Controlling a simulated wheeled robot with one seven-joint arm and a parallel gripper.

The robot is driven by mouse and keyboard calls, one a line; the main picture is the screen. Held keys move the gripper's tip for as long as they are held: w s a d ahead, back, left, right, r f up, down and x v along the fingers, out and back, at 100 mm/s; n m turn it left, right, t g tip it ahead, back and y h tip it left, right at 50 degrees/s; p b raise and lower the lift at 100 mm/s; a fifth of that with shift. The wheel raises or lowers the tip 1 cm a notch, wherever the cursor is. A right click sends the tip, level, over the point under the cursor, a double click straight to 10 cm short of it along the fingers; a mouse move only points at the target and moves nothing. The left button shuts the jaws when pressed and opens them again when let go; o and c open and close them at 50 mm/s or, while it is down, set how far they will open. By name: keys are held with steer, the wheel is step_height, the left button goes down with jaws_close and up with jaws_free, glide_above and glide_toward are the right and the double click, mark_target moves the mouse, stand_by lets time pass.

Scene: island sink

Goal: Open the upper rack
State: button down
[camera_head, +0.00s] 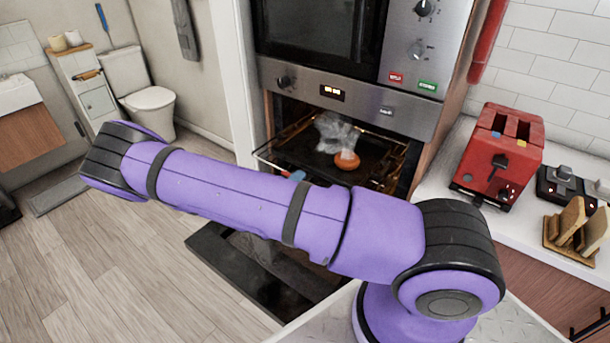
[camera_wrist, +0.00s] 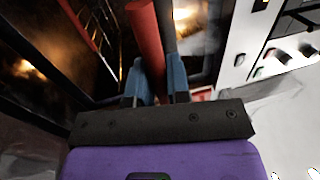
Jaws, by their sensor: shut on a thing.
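The oven stands open, and its upper rack (camera_head: 300,148) is inside the lit cavity, partly sticking out at the front. The rack carries a clear crumpled-looking item (camera_head: 336,130) and a small orange-red round item (camera_head: 347,161). A thin red front bar (camera_head: 272,164) runs along the rack's front edge. My gripper (camera_wrist: 157,88) has blue fingertips, which are closed on the red bar in the wrist view. In the head view only a bit of blue fingertip (camera_head: 297,175) shows, and my purple arm hides the rest of the gripper.
The dropped oven door (camera_head: 250,277) lies low in front of the oven, partly behind my arm. Right of the oven, a counter (camera_head: 424,186) holds a red toaster (camera_head: 502,155) and a wooden rack with bread-like slices (camera_head: 571,232). Open floor (camera_head: 90,265) lies to the left.

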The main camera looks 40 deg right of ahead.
steer(key=shift+a, duration=0.1)
stand_by(0.3)
steer(key=c, duration=1.1)
jaws_free()
steer(key=shift+a, duration=0.1)
steer(key=v, duration=1)
steer(key=shift+s+a, duration=0.2)
steer(key=shift+a, duration=0.1)
steer(key=shift+f, duration=0.15)
